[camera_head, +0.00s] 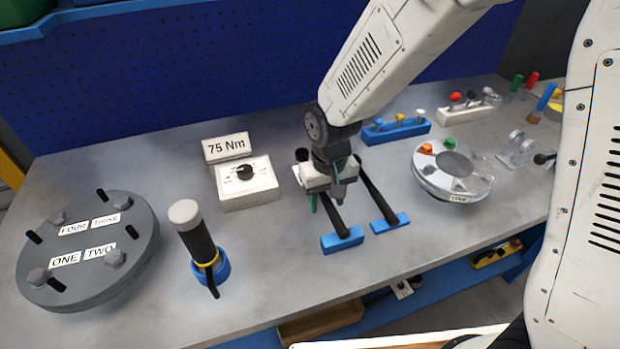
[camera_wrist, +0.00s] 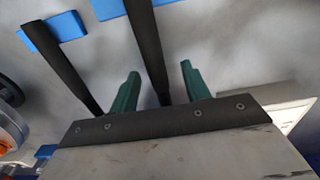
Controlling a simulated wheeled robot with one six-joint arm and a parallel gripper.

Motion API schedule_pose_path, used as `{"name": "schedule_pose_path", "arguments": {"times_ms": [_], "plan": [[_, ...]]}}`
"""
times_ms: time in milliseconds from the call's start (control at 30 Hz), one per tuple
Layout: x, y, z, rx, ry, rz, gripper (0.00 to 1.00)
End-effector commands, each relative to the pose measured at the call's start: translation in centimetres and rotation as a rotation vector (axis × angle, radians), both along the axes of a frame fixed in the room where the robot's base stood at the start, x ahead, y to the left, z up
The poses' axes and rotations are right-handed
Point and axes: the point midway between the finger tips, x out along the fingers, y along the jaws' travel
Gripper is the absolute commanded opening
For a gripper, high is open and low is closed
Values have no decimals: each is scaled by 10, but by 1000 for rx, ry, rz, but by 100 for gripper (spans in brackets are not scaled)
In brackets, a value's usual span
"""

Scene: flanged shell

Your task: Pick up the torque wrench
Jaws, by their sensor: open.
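Two long dark bars lie side by side on blue rests on the grey bench. I cannot tell for sure which one is the torque wrench. The left bar (camera_head: 333,220) runs under my gripper (camera_head: 326,200), and the right bar (camera_head: 377,190) lies beside it. My gripper is open and points down, with green fingers. In the wrist view, one bar (camera_wrist: 147,42) passes between the fingertips of my gripper (camera_wrist: 160,84), and the other bar (camera_wrist: 65,68) lies to the left. I cannot tell whether the fingers touch the bar. The bars' far ends are partly hidden.
A black upright tool (camera_head: 197,235) stands in a blue ring left of the bars. A dial box (camera_head: 247,184) with a "75 Nm" sign (camera_head: 227,147) is behind. Bench front is clear.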

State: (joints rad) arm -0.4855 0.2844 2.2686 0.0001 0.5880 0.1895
Motion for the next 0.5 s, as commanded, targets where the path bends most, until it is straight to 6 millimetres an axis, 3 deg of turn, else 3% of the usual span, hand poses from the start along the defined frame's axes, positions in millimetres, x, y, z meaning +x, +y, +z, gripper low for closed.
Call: {"name": "schedule_pose_path", "arguments": {"times_ms": [133,400,500], "plan": [[0,-2,-17,-2,3,-2,47],[0,-2,-19,0,1,-3,47],[0,-2,-18,0,1,-3,19]]}}
